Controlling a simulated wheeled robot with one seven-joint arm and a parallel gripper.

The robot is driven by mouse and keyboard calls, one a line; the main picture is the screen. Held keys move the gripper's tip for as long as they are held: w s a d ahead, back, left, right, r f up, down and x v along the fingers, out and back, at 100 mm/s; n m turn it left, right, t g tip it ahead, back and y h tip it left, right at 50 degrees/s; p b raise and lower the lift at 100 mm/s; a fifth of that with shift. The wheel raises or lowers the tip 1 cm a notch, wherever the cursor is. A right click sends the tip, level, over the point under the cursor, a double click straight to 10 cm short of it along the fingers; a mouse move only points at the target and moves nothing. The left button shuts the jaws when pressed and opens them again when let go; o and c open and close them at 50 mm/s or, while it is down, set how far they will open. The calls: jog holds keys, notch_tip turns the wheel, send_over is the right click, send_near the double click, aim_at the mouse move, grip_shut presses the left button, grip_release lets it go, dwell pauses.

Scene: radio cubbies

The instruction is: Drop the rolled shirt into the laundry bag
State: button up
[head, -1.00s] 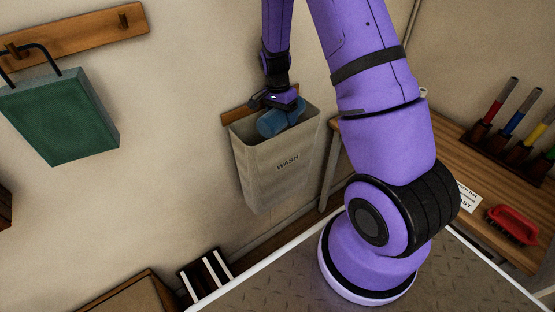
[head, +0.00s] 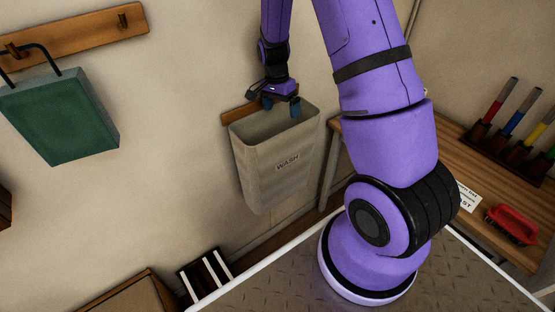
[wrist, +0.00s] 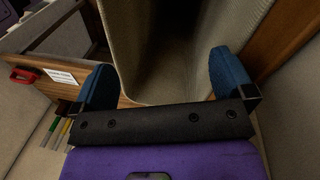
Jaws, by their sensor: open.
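The laundry bag (head: 268,178) is a grey, open-topped bag marked WASH, hanging on the wall in the head view. In the wrist view its pale wall (wrist: 123,28) surrounds a dark opening. My gripper (head: 282,106) is at the bag's mouth, over the back part of the opening. In the wrist view its two blue fingertips (wrist: 162,66) are wide apart with nothing between them. The rolled shirt is not visible in either current view; the bag's lower inside is hidden or too dark to see.
A green bag (head: 60,118) hangs from a wooden hook rail (head: 75,35) at left. A wooden bench (head: 445,140) at right bears a red brush (head: 512,222) and several colour-handled tools (head: 510,110).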

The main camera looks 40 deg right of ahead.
notch_tip(320, 180, up, 8)
jog(key=w, duration=0.1)
jog(key=shift+w+a, duration=0.2)
jog(key=shift+w, duration=0.05)
jog(key=shift+f, duration=0.1)
jog(key=s+a+r+n+t, duration=0.25)
jog(key=s+a+r, duration=0.2)
jog(key=r, duration=0.45)
jog(key=s+a+r+n+t, duration=0.1)
jog(key=s+a+r+n, duration=0.25)
jog(key=s+r, duration=0.4)
jog(key=s+a+r+n+t, duration=0.1)
jog(key=s+r+n, duration=0.3)
jog(key=s, duration=0.4)
jog(key=s+a+r+n+t, duration=0.2)
jog(key=s+a+r+n, duration=0.1)
jog(key=s, duration=0.5)
jog(key=shift+s+a+r+n+y, duration=0.2)
jog(key=shift+a+r+n+y, duration=0.15)
jog(key=shift+r+n, duration=0.4)
jog(key=shift+f+t, duration=0.1)
jog(key=shift+t, duration=0.15)
